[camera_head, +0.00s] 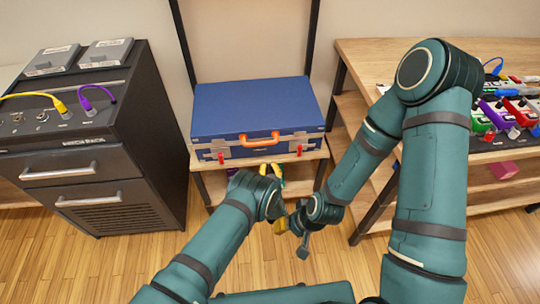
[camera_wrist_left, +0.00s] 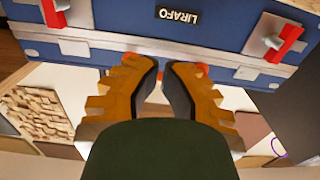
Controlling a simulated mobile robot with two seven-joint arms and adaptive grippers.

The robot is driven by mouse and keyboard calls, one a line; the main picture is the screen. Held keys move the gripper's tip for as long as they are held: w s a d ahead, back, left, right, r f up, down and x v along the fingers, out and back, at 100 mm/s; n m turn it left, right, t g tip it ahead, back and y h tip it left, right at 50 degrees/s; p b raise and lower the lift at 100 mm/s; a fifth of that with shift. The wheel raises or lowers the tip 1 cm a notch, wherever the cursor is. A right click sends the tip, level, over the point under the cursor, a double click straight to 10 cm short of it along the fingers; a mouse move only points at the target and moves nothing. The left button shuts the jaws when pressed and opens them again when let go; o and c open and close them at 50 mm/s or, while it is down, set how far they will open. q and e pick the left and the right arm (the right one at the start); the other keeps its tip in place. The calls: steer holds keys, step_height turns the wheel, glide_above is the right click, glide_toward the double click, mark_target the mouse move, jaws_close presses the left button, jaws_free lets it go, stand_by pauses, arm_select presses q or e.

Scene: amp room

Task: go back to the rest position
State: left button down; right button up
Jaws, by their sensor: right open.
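My left gripper (camera_head: 270,168) is in front of the blue case (camera_head: 258,108), below its orange handle (camera_head: 260,139) in the head view. In the left wrist view its orange-brown fingers (camera_wrist_left: 163,68) stand close together with a narrow gap. I see nothing held between them; orange parts of the handle show beside the tips, and contact cannot be told. My right gripper (camera_head: 290,228) is lower, close beside the left wrist. It is open, and its fingers are partly hidden.
The case lies on a wooden shelf (camera_head: 213,181). A black cabinet (camera_head: 100,160) stands left with grey boxes (camera_head: 106,53) and cables. A wooden bench (camera_head: 375,60) with colourful connectors is at right, close to my right arm. Wooden floor is clear in front.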

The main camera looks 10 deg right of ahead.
arm_select(q)
steer(key=shift+a+f, duration=0.1)
steer(key=s+a+n+g, duration=0.1)
steer(key=s+a+g, duration=0.25)
steer(key=a, duration=0.25)
steer(key=s+a+g, duration=0.2)
steer(key=a+g, duration=0.2)
steer(key=a, duration=0.2)
steer(key=s+a+r+g+h, duration=0.2)
steer(key=s+r+g, duration=0.2)
steer(key=s, duration=0.8)
steer(key=s+a+r+g+h, duration=0.2)
steer(key=s+r, duration=0.5)
steer(key=s, duration=0.5)
steer(key=shift+s+a+g, duration=0.2)
steer(key=shift+a+g, duration=0.5)
steer(key=shift+g, duration=0.45)
steer(key=shift+d+r, duration=0.1)
